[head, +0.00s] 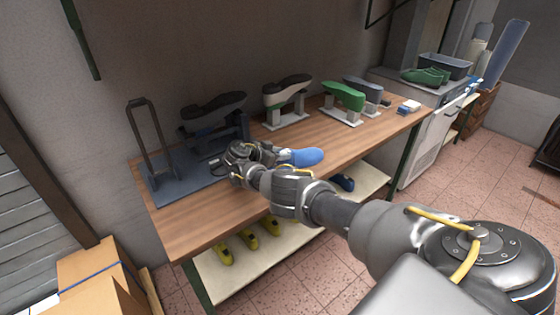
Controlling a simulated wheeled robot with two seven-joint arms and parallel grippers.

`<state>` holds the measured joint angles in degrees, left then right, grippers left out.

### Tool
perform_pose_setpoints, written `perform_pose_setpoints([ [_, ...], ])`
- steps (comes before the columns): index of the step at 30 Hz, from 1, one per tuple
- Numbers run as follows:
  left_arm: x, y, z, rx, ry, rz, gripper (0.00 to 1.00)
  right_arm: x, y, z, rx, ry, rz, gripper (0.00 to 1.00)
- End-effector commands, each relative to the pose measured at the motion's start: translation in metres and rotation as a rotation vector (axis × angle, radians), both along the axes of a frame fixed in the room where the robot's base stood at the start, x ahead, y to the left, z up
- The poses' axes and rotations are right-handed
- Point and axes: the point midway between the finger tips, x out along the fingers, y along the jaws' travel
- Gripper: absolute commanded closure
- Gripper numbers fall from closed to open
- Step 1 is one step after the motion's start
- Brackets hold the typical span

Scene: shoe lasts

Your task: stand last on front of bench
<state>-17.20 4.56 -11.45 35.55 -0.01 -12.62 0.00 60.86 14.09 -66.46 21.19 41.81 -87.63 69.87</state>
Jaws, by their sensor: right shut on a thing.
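A blue shoe last (306,157) shows over the front part of the wooden bench (190,218), near the middle of its length. It lies roughly level, with its rounded end to the right. My right gripper (277,155) is at its left end and shut on it. The wrist hides part of the gripper and the last's left end. I cannot tell whether the last touches the bench top. My left gripper is not in view.
Behind stand a dark press with a black last (214,104), a white stand with a dark shoe (287,90) and one with a green shoe (344,95). Yellow lasts (248,241) lie on the lower shelf. The bench's front left is bare. Cardboard boxes (95,275) stand at lower left.

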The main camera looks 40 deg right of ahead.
Motion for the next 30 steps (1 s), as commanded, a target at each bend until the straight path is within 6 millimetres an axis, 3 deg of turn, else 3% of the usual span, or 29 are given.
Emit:
perform_pose_setpoints([
  [1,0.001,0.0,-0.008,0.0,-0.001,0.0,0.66,0.0,-0.003,-0.006,-0.002,-0.003,-0.002,1.0],
  [11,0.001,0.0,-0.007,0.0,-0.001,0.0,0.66,0.0,-0.002,-0.005,-0.002,-0.003,-0.003,1.0],
  [12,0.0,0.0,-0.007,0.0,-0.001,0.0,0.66,0.0,-0.001,-0.007,-0.001,0.0,-0.002,0.61],
  [17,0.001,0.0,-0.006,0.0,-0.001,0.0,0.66,0.0,0.0,-0.006,-0.001,-0.001,-0.001,0.41],
  [26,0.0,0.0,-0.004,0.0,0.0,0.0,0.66,0.0,0.0,-0.004,-0.001,-0.001,-0.001,0.41],
  [30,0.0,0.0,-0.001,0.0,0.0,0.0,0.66,0.001,0.013,0.002,-0.001,-0.001,0.001,0.41],
])
